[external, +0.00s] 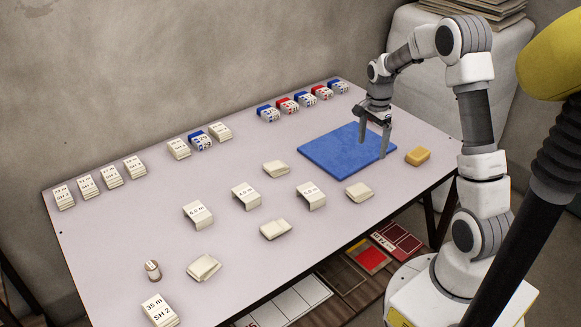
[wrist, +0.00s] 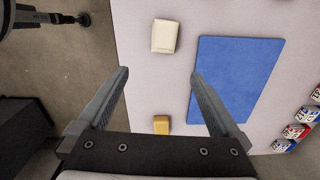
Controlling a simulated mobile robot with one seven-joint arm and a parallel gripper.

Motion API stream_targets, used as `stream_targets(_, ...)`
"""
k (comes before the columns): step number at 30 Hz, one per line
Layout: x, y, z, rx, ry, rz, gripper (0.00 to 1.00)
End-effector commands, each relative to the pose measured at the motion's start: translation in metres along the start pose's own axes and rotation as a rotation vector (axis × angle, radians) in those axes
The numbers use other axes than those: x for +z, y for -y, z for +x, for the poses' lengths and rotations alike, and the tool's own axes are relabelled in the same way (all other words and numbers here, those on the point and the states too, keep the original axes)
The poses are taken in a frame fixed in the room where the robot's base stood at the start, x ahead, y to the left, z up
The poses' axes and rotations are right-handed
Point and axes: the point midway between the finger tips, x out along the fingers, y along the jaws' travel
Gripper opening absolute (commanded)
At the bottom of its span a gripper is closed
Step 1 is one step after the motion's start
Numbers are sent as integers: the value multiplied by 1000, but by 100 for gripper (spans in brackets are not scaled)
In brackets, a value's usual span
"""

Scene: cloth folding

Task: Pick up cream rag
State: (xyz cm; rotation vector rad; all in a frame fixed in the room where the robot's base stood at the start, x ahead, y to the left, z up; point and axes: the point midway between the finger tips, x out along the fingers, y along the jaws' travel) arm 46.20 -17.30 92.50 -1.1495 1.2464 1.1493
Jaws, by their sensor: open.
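Several cream folded rags lie on the table. A plain one (external: 358,192) lies in front of the blue mat, left of the yellow sponge; it appears to be the cream rag in the wrist view (wrist: 165,36), at the top middle. Other plain ones lie at the middle (external: 275,168), the front (external: 275,229) and the front left (external: 204,267). My gripper (external: 374,147) is open and empty, pointing down over the right part of the mat. In the wrist view, my open fingers (wrist: 160,75) frame bare table, with the rag beyond their tips.
The blue mat (external: 335,152) lies flat at the table's right; the yellow sponge (external: 418,156) is beside it. Labelled cream pieces (external: 246,195) stand mid-table. Red and blue patterned bundles (external: 288,105) line the back. A small can (external: 152,270) stands front left. The table between rows is clear.

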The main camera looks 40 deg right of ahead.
Motion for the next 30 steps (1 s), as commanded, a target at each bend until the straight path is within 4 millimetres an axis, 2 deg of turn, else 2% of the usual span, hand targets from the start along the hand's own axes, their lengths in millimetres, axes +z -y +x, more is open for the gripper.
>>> stream_targets(12,0,-1,87,4,2,-1,100)
stream_targets(15,1,0,103,3,2,-1,100)
stream_targets(23,1,1,122,1,1,-2,100)
stream_targets(30,2,7,157,2,1,-1,100)
